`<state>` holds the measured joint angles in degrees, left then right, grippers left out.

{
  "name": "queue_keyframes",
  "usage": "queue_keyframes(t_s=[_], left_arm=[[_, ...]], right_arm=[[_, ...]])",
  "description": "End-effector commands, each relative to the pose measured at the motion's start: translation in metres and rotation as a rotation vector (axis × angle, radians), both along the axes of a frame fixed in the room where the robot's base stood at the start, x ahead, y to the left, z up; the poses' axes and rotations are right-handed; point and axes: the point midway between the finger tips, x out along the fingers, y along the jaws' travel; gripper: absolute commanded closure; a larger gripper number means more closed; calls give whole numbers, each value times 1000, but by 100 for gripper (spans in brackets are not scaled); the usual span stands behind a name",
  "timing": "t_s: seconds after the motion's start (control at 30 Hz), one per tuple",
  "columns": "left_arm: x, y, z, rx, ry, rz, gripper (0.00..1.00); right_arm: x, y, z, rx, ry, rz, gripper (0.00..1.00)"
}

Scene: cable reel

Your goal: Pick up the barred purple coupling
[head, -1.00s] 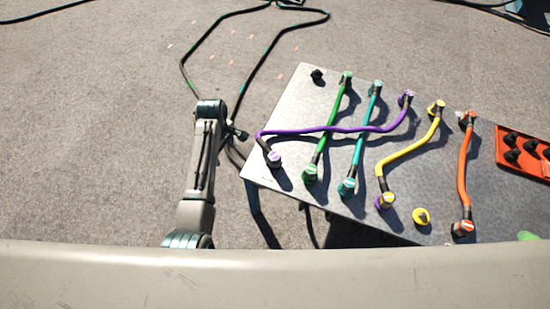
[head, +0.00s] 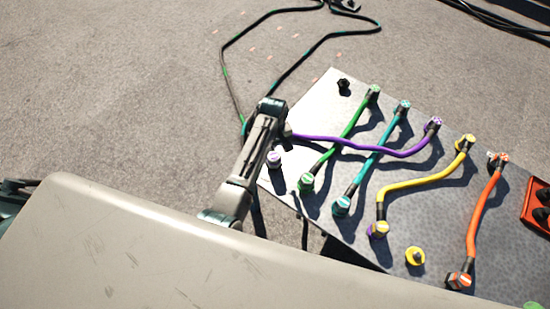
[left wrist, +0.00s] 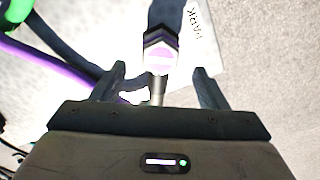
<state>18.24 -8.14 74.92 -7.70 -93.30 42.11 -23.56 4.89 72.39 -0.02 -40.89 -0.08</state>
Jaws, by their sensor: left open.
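A purple coupling with a pale, striped end face (head: 274,159) stands at the left edge of the grey panel (head: 322,95). My right gripper is out of view.
Green (head: 344,133), teal (head: 372,155), yellow (head: 425,178) and orange (head: 483,215) cables cross the panel to the right. A black cable (head: 228,85) lies on the floor behind.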

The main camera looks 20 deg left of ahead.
Motion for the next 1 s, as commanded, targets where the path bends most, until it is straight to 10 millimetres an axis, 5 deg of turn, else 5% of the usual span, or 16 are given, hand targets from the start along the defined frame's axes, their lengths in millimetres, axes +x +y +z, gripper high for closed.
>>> queue_keyframes(t_s=[0.33,0.63,0.9,1.0], left_arm=[[0,1,-46,2,3,0,33],[0,0,-52,1,-1,1,33],[0,0,-52,1,1,1,82],[1,0,-51,1,-1,1,86]], right_arm=[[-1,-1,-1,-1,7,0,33],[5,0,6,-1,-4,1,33],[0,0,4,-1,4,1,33],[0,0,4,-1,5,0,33]])
